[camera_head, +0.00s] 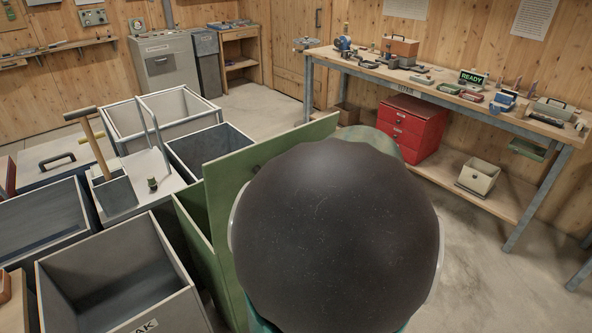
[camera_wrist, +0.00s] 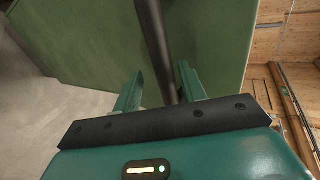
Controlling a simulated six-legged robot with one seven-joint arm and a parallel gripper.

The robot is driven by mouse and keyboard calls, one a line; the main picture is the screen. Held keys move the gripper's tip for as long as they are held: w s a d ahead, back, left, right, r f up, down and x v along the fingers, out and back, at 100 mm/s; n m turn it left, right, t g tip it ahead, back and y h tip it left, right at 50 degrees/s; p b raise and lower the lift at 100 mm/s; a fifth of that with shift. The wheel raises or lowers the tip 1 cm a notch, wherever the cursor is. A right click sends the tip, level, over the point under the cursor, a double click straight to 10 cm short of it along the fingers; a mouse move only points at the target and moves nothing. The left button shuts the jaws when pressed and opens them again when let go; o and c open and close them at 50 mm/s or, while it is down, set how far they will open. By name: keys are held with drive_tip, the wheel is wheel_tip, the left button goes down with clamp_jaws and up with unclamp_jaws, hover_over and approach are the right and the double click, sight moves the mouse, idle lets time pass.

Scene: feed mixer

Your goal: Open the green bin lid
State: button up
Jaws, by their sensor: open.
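The green bin (camera_head: 190,218) is in the middle of the head view, mostly hidden behind its lid and my dark arm link. Its green lid (camera_head: 228,195) is raised and stands steeply tilted, with a gap over the bin at its left. In the wrist view the green lid panel (camera_wrist: 85,45) fills much of the picture. A dark bar handle (camera_wrist: 152,30) crosses in front of it. My gripper (camera_wrist: 160,86) is open, with its two green fingers on either side of the bar. Contact with the bar cannot be told. The gripper is hidden in the head view.
Open grey bins (camera_head: 120,270) and a white-topped box with a scoop (camera_head: 117,192) stand close at the left. A workbench (camera_head: 440,98) with tools runs along the right wall, with a red drawer box (camera_head: 410,128) below. Bare floor lies at the right.

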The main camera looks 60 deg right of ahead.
drive_tip(key=v, duration=1.2)
drive_tip(key=shift+s, duration=0.25)
drive_tip(key=shift+a, duration=0.15)
